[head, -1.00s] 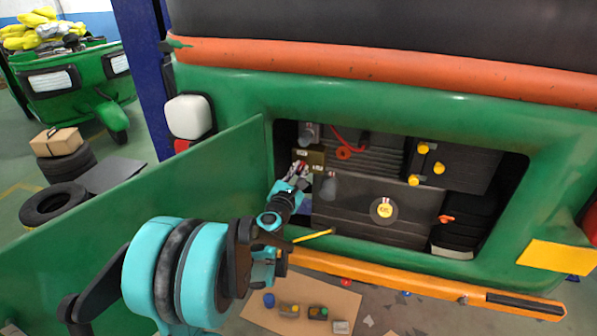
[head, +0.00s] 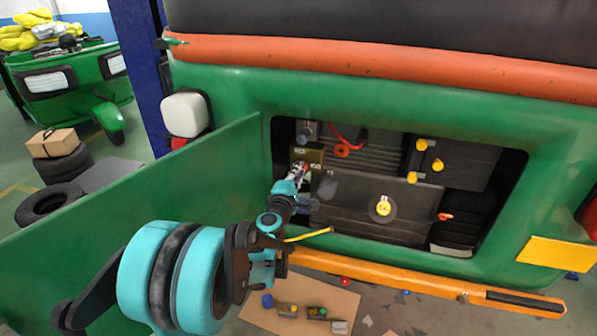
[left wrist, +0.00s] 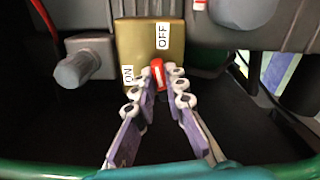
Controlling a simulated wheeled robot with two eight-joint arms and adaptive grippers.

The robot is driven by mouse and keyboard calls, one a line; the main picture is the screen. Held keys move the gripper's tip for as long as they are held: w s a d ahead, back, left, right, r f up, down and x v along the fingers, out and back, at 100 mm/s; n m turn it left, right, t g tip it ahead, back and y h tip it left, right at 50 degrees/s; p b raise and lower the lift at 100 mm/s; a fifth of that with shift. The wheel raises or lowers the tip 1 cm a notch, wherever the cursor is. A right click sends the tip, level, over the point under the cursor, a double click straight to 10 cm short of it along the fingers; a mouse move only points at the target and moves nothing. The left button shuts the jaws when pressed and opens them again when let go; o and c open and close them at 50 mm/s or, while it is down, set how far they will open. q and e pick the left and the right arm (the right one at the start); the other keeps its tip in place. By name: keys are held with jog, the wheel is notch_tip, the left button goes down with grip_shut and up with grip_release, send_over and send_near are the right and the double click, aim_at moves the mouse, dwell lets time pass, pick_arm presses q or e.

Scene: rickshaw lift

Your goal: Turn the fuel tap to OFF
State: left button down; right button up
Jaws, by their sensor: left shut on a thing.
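The fuel tap (head: 313,152) is a brass-coloured box at the left inside the open engine bay. In the left wrist view the tap body (left wrist: 145,45) carries a white OFF label at its upper right and a white ON label at its lower left. Its small red lever (left wrist: 158,72) stands at the lower front, its top leaning slightly left. My left gripper (left wrist: 158,84) is shut on the red lever, with a finger on each side. In the head view the left gripper (head: 299,171) partly hides the tap's front. My right gripper is not in view.
The green open door panel (head: 190,190) stands left of the bay, beside my left arm. A grey knob (left wrist: 75,70) sits left of the tap. A black box with a round yellow cap (head: 383,206) is to its right. Small parts lie on cardboard (head: 290,318) below.

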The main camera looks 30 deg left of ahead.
pick_arm(q)
jog(key=shift+m, duration=1.3)
jog(key=shift+f, duration=0.1)
jog(key=c, duration=1.6)
grip_release()
jog(key=shift+w, duration=0.1)
jog(key=shift+o, duration=0.2)
jog(key=v, duration=1.2)
